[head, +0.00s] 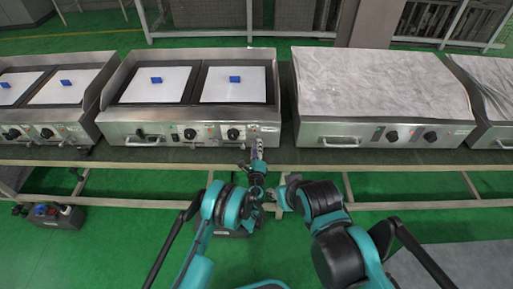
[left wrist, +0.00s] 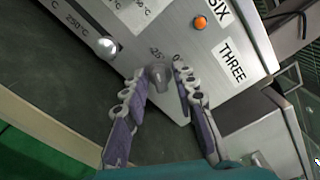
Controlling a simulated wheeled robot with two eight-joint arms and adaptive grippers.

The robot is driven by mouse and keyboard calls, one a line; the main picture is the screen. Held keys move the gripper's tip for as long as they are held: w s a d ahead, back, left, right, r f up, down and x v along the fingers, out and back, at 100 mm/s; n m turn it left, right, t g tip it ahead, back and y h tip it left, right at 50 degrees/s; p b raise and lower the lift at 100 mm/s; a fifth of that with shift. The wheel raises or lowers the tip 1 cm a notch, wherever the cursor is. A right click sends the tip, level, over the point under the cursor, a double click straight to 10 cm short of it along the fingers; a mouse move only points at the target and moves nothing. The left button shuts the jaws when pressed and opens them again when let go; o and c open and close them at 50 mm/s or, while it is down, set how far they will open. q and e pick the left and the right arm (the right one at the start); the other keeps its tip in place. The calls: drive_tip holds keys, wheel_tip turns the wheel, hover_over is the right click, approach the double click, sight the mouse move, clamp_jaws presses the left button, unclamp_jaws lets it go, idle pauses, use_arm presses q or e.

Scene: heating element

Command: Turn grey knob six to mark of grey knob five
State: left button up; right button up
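In the left wrist view a grey knob (left wrist: 158,76) sits near the corner of a steel panel, with dial numbers partly visible around it. Labels reading SIX (left wrist: 217,10) and THREE (left wrist: 231,62) are on the same panel. My left gripper (left wrist: 161,75) is open, one finger on each side of the knob. I cannot tell whether either finger touches it. In the head view my left gripper (head: 256,150) is at the right front corner of the middle heating unit (head: 125,117) and hides that spot. My right gripper (head: 281,196) is low, beside the left arm; its fingers are unclear.
An orange light (left wrist: 200,22) and a bright round part (left wrist: 107,46) are on the panel near the knob. Black knobs (head: 233,133) and a handle are on the middle unit's front. A marble-topped unit (head: 380,85) stands to the right. The floor in front is green.

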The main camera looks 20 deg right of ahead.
sight(257, 125)
use_arm(q)
wheel_tip(257, 125, up, 10)
drive_tip(key=shift+d, duration=0.1)
idle(0.6)
